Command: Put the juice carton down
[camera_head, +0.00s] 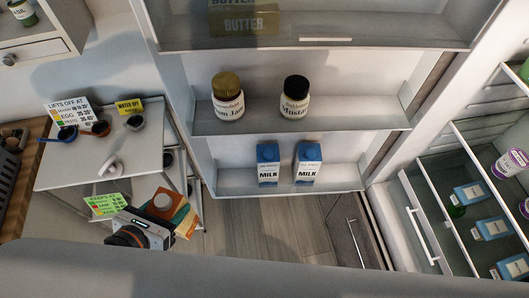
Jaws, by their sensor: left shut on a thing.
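The juice carton (183,216), orange and green with a pale round spot on its top side, is tilted at the lower left, beside the front of the white stepped shelf unit (75,178). My left gripper (158,222) is shut on the carton; its fingers are mostly hidden behind the wrist and the carton. I cannot tell whether the carton touches anything beneath it. My right gripper is not in view.
An open fridge door holds two jars (228,97) and two milk cartons (268,165) on its shelves. The open fridge (430,190) stands at right with more cartons. Small bowls and label cards (70,110) stand on the unit. Wooden floor (260,225) shows between.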

